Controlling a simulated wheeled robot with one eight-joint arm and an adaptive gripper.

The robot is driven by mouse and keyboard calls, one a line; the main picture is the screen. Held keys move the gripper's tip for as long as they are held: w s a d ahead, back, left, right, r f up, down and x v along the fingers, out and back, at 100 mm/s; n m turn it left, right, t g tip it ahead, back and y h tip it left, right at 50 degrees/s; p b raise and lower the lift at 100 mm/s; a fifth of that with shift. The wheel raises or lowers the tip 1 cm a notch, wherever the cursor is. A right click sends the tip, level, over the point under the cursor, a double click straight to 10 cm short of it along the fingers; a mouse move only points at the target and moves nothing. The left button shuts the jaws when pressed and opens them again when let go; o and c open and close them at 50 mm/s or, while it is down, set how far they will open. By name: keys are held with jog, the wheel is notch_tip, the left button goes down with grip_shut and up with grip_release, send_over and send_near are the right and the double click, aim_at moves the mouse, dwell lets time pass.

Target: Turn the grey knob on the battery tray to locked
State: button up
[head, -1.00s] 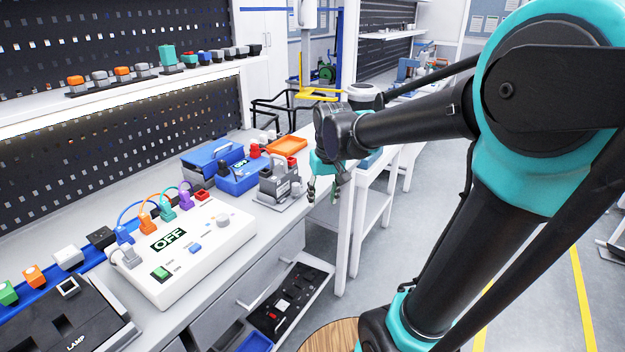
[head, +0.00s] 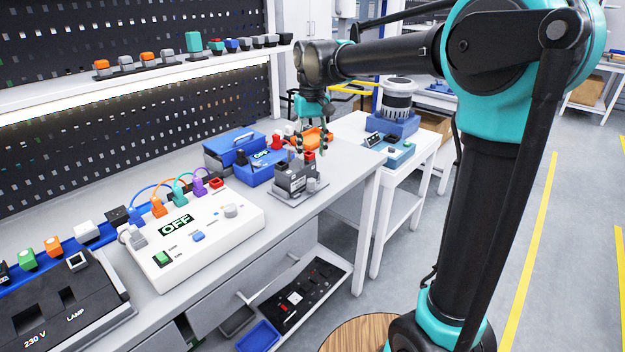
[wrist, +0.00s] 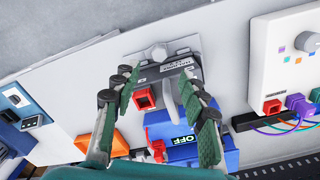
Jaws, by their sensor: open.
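The battery tray (head: 296,199) is a flat grey plate near the bench's right end, with a dark grey battery (head: 292,178) standing on it. In the wrist view the tray (wrist: 185,43) lies ahead of my fingertips, and the grey knob (wrist: 157,52) sits on it beside the battery (wrist: 168,68). Its lock setting cannot be read. The knob is too small to make out in the head view. My gripper (head: 311,150) is open and empty, pointing down above the battery area. In the wrist view my gripper's (wrist: 158,78) fingers frame the battery, with the knob beyond the tips.
A white panel (head: 205,240) with coloured plugs is to the left. A side table (head: 352,130) with blue devices stands right of the bench. The bench front edge is clear.

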aim_at(312, 180)
notch_tip(312, 180, down, 10)
jog(key=shift+f, duration=0.25)
jog(key=shift+c, duration=0.2)
grip_shut()
